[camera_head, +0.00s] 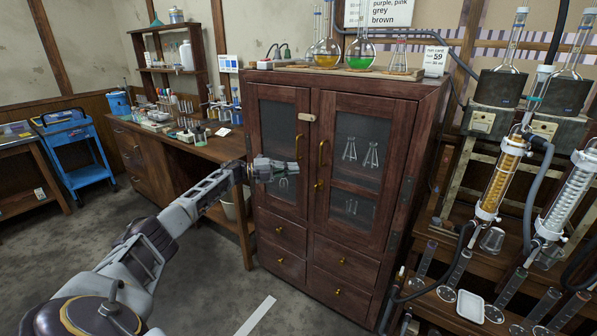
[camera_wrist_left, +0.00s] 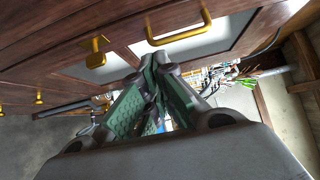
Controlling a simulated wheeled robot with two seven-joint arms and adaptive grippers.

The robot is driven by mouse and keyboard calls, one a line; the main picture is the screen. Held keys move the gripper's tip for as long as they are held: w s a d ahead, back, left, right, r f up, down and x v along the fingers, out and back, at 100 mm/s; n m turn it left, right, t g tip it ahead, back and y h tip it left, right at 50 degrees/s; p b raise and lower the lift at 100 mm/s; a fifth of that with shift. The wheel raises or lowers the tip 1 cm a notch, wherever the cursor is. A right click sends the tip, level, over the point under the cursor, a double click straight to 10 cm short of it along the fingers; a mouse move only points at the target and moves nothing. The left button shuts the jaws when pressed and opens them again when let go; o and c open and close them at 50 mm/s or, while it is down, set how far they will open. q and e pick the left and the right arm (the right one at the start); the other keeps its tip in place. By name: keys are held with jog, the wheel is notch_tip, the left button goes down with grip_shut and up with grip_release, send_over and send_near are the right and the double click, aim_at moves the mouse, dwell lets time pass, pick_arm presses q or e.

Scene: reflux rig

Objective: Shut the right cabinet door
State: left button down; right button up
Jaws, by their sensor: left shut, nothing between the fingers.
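The dark wooden cabinet (camera_head: 345,85) stands in the middle of the head view. Its right door (camera_head: 384,207) has a glass pane with flasks behind it, and looks flush or nearly flush with the front; a small gap cannot be ruled out. It has a brass handle (camera_head: 323,153). The left door (camera_head: 278,93) looks shut beside it. My left gripper (camera_head: 297,168) is shut and empty, in front of the left door near the meeting edges. In the left wrist view its green-padded fingers (camera_wrist_left: 150,78) are close below brass handles (camera_wrist_left: 178,35); contact cannot be told. My right gripper is out of view.
A pale tan piece (camera_head: 307,117) sits where the doors meet near the top. Round flasks (camera_head: 361,50) stand on the cabinet. A workbench (camera_head: 215,148) is at the left, and a glassware rig (camera_head: 503,175) stands close at the right. The floor in front is open.

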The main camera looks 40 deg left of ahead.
pick_arm(q)
jog(key=a, duration=0.2)
jog(key=s+a, duration=0.1)
jog(key=a, duration=0.2)
jog(key=shift+s+b, duration=0.2)
jog(key=shift+b, duration=0.15)
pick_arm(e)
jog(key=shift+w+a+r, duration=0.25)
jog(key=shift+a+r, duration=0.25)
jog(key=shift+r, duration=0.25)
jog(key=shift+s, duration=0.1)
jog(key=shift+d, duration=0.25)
